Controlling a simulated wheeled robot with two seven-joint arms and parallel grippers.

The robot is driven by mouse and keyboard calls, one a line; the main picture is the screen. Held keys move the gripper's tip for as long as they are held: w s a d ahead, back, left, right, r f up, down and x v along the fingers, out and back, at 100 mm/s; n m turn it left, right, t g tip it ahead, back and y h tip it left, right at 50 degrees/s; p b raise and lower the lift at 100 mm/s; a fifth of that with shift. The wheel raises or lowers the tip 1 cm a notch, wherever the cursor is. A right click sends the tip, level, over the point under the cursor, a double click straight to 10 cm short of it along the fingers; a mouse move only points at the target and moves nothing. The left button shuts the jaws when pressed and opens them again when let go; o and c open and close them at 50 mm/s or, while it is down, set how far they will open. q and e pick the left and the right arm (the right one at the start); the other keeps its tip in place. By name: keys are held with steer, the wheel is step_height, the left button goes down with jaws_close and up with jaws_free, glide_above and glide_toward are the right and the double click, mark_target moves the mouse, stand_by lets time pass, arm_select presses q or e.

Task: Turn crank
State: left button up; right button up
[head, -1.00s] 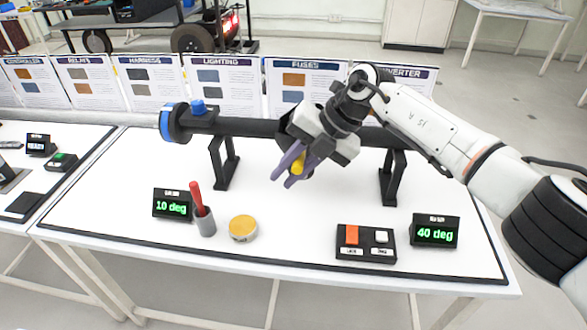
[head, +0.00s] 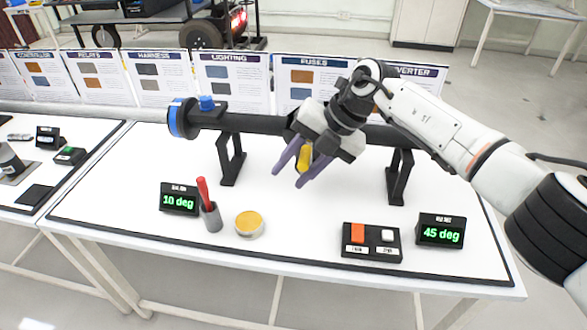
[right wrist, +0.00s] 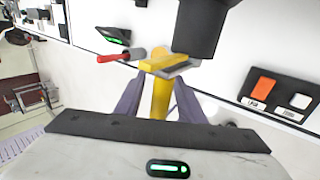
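A yellow crank handle (head: 305,159) hangs below a black horizontal shaft (head: 262,124). In the right wrist view the yellow crank (right wrist: 161,95) runs up to a flat yellow arm beside a black cylinder. My right gripper (head: 289,178) has its two purple fingers on either side of the handle, spread, with a visible gap on the left side. The right wrist view shows the same fingers (right wrist: 160,105) apart around the handle. A right-hand display (head: 440,232) reads 45 deg; a left-hand display (head: 180,200) reads 10 deg. My left gripper is not in view.
Black stands (head: 231,160) hold the shaft over the white table. A box with orange and white buttons (head: 371,243), a grey cup with a red-handled tool (head: 211,216) and a yellow-topped tin (head: 249,224) stand in front. Upright panels (head: 234,85) line the back.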

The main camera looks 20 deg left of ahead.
steer(key=b+v, duration=0.1)
steer(key=v, duration=0.9)
steer(key=shift+r, duration=0.15)
